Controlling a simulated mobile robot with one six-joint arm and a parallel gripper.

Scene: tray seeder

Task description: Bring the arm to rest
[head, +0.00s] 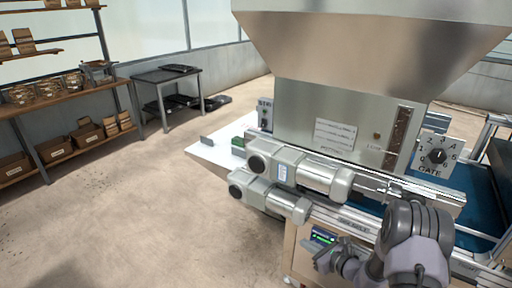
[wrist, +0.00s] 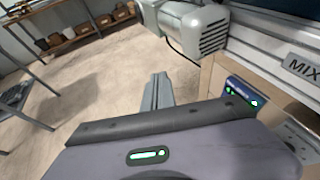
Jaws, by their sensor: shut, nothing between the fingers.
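My gripper (head: 322,262) is low in front of the tray seeder (head: 310,110), near its small lit display (head: 324,236). In the wrist view my gripper (wrist: 158,78) is shut, its fingers together with nothing between them, pointing out over bare floor. My arm comes in from the lower right of the head view, bent close to the machine's side. The gripper looks apart from the machine, but the exact gap is hard to tell. The seeder's motor (wrist: 196,28) and its display (wrist: 242,92) show at the upper right of the wrist view.
A gate dial (head: 437,156) and two grey motors (head: 270,195) stick out from the seeder's near side. A blue belt (head: 478,190) runs at the right. Shelves (head: 70,85) with bags and boxes and a dark table (head: 166,76) stand at the back left. The floor (head: 130,210) at left is clear.

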